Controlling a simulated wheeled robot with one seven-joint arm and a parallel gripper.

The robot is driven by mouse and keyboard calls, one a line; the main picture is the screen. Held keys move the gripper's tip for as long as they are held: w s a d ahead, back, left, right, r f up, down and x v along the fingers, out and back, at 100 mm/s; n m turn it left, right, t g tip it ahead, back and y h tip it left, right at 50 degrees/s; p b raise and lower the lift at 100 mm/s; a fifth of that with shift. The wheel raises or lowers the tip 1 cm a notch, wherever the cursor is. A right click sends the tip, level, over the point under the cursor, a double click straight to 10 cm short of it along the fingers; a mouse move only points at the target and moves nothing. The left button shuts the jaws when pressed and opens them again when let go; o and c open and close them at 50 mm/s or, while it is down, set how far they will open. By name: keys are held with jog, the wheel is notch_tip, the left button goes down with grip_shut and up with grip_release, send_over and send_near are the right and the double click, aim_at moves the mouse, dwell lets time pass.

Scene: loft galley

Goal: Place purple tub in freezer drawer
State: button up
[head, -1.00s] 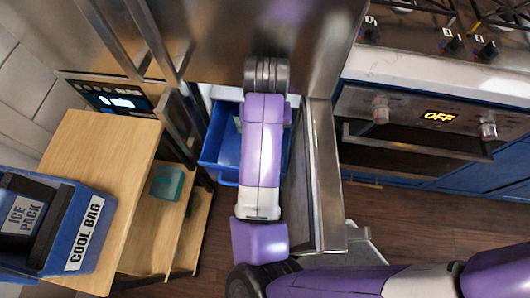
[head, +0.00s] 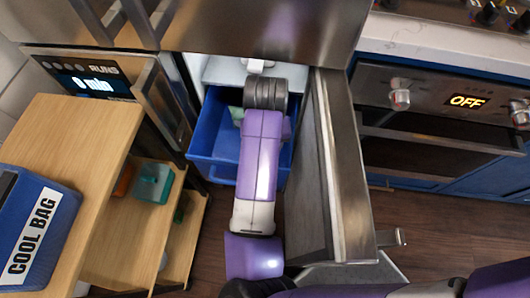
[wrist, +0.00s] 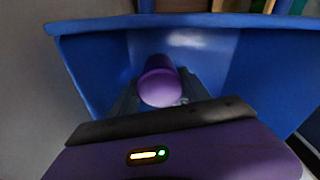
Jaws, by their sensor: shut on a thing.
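The freezer drawer (head: 225,148) is a blue open-topped bin pulled out below the steel fridge front, and its blue walls fill much of the wrist view (wrist: 270,55). The purple tub (wrist: 160,82) is held between the fingers of my gripper (wrist: 160,100), which is shut on it. The tub appears over or inside the drawer, in front of its far blue wall; whether it touches the bottom I cannot tell. In the head view my arm hides the tub and the fingers.
An open steel door (head: 340,170) stands just right of the drawer. A wooden trolley (head: 95,130) carries a blue cool bag (head: 35,225), with a teal box (head: 153,182) on its lower shelf. An oven (head: 435,130) is at right. A pale green thing (head: 236,113) lies in the drawer.

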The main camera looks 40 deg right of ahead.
jog(key=shift+f+b, duration=1.55)
jog(key=shift+f, duration=0.25)
jog(key=shift+f, duration=0.4)
jog(key=shift+f+b, duration=0.25)
jog(key=shift+b, duration=0.1)
jog(key=o, duration=1.6)
jog(key=r+p, duration=0.1)
jog(key=r, duration=0.3)
jog(key=r+p, duration=0.1)
jog(key=r, duration=0.3)
jog(key=s+r+p, duration=0.1)
jog(key=r, duration=0.4)
jog(key=shift+s+a+r+p, duration=0.1)
jog(key=shift+a+p, duration=0.25)
jog(key=shift+p, duration=0.05)
